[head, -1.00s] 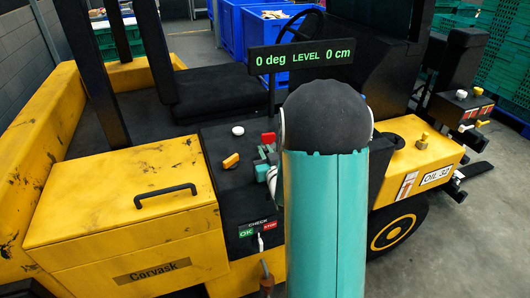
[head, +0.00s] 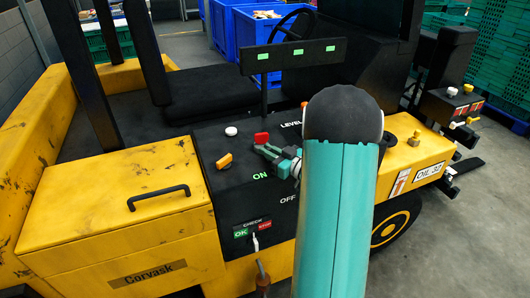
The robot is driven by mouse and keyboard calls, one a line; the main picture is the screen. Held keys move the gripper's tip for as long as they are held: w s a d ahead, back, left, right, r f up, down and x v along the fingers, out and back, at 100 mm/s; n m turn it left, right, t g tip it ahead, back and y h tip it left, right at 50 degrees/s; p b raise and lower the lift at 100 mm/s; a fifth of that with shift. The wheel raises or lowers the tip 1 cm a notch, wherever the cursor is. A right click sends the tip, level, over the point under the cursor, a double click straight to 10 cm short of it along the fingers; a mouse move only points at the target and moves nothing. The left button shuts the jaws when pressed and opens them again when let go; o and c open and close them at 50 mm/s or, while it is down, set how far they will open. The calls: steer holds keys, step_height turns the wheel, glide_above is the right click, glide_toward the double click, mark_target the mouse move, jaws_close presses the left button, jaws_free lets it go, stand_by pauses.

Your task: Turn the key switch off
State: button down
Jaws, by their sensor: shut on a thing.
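The key switch is hidden behind my gripper (head: 267,153), so its key and exact angle cannot be made out. My teal and black gripper is low over the black console (head: 240,200), its fingers pointing left just above the green ON label (head: 260,175). It is shut at the switch's place. The white OFF label (head: 289,197) shows below and to the right of the gripper. The display panel (head: 295,56) shows three small green blocks and no text.
An orange knob (head: 224,161), a white knob (head: 231,131) and a red control (head: 262,138) sit close to my gripper. A CHECK panel (head: 252,229) with OK and STOP is below. The steering wheel (head: 292,24) stands behind the display.

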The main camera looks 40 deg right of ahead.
steer(key=shift+d+n+g+y, duration=0.3)
steer(key=shift+d+n+y, duration=0.15)
steer(key=shift+n+y, duration=0.5)
steer(key=shift+y, duration=0.25)
steer(key=c, duration=1.5)
jaws_free()
steer(key=v, duration=1.4)
steer(key=shift+r, duration=0.15)
steer(key=shift+c, duration=0.4)
